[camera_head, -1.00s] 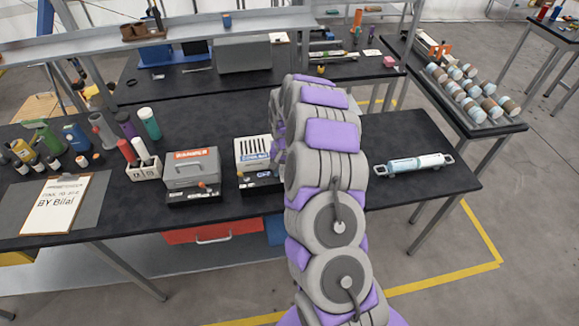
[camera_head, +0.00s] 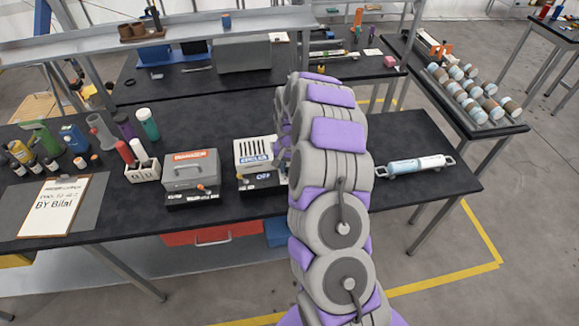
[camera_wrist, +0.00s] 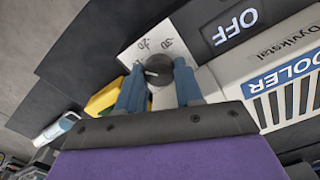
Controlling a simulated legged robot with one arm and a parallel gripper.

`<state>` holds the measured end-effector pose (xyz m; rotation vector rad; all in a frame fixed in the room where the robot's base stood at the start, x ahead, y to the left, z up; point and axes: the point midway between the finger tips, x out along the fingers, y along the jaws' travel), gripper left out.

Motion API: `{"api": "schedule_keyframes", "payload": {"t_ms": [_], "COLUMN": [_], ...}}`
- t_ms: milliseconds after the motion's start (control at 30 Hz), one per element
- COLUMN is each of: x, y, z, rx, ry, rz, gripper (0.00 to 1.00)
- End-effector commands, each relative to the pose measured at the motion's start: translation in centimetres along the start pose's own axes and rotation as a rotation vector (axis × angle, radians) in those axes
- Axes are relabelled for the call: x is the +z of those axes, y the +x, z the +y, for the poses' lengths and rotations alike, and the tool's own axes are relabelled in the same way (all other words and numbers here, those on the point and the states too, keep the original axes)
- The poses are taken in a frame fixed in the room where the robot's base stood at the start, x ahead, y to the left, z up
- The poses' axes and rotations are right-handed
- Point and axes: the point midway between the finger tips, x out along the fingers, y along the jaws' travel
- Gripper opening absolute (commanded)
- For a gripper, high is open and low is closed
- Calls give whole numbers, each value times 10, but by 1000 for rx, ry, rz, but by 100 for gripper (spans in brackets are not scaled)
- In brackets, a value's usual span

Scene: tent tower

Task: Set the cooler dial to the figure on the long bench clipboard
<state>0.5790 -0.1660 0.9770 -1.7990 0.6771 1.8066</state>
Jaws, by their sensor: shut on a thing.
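The cooler (camera_head: 255,154) is a white vented box on the long dark bench, left of my arm. In the wrist view its blue COOLER label (camera_wrist: 288,72) and a dark OFF display (camera_wrist: 235,25) show. The round dark dial (camera_wrist: 158,71) sits on a white scale plate with small figures that I cannot read surely. My gripper (camera_wrist: 160,88) has its two blue fingers on either side of the dial and is shut on it. In the head view my arm hides the gripper and dial. The clipboard (camera_head: 57,203) lies at the bench's left; its lower line reads "BY Bilal", the upper figure is too blurred.
Bottles and a holder with tubes (camera_head: 143,170) stand farther left. A pale blue and white cylinder (camera_head: 416,164) lies on the bench right of my arm, with clear bench around it.

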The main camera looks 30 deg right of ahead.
Motion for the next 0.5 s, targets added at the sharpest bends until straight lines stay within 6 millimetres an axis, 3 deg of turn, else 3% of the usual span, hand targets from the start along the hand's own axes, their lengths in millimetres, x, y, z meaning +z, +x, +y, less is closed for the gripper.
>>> {"api": "schedule_keyframes", "payload": {"t_ms": [500], "x": [0], "y": [-3], "z": [0], "rx": [0], "ry": [405], "rz": [1], "gripper": [5]}}
